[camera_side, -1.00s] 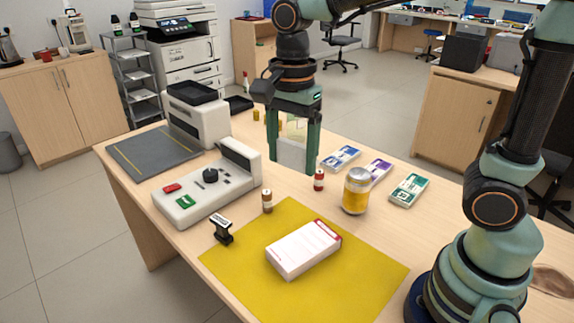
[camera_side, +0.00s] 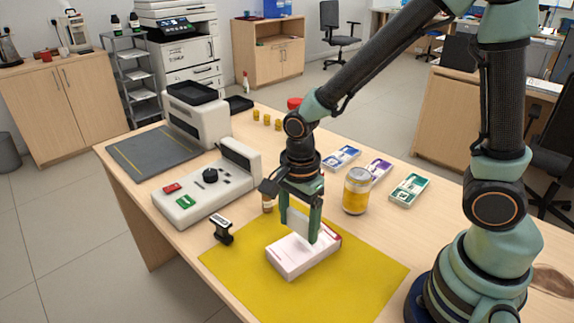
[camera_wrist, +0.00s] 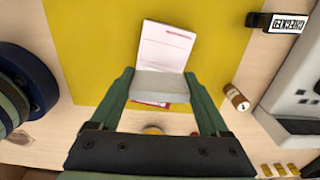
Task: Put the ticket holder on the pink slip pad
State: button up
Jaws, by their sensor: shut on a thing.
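My gripper (camera_side: 299,229) is shut on the ticket holder (camera_side: 297,221), a pale grey upright block between its two green fingers. In the wrist view, the holder (camera_wrist: 159,89) spans the gap between the fingers. The pink slip pad (camera_side: 296,262) is a thick white stack with a pink-red end, lying on the yellow mat (camera_side: 342,293). The holder is over the pad's far part, its lower edge at or just above the pad's top; I cannot tell if they touch. The wrist view shows the pad (camera_wrist: 165,45) beyond the holder, with part of it hidden behind the holder.
A grey console (camera_side: 205,190) lies left. The mat's front and right are clear.

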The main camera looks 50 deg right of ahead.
aim_at(298, 249)
jog(key=shift+f, duration=2.15)
jog(key=shift+f, duration=0.15)
jog(key=o, duration=1.4)
